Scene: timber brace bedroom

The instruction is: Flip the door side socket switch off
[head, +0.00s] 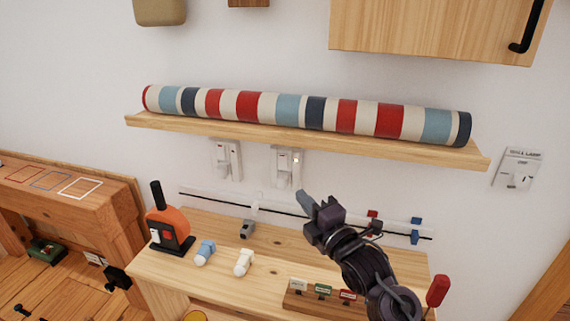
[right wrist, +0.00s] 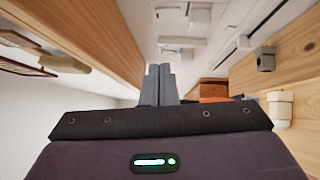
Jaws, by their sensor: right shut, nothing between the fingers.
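Two white wall sockets hang under the striped roll's shelf in the head view: a left one (head: 226,160) and a right one (head: 286,166). Each has small switches at its top, too small to read their positions. Which one is the door side socket is not clear from the picture. My right gripper (head: 302,200) is shut and empty, its tips just below and right of the right socket, apart from it in the picture. In the right wrist view the closed fingers (right wrist: 157,72) point toward the wall, with white socket plates (right wrist: 180,44) beyond. My left gripper is not in view.
A wooden shelf (head: 300,142) with a striped roll (head: 265,106) juts out above the sockets. Below is a bench (head: 200,275) with an orange tool (head: 168,228) and two bulbs. A wall lamp switch plate (head: 517,168) is at the right.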

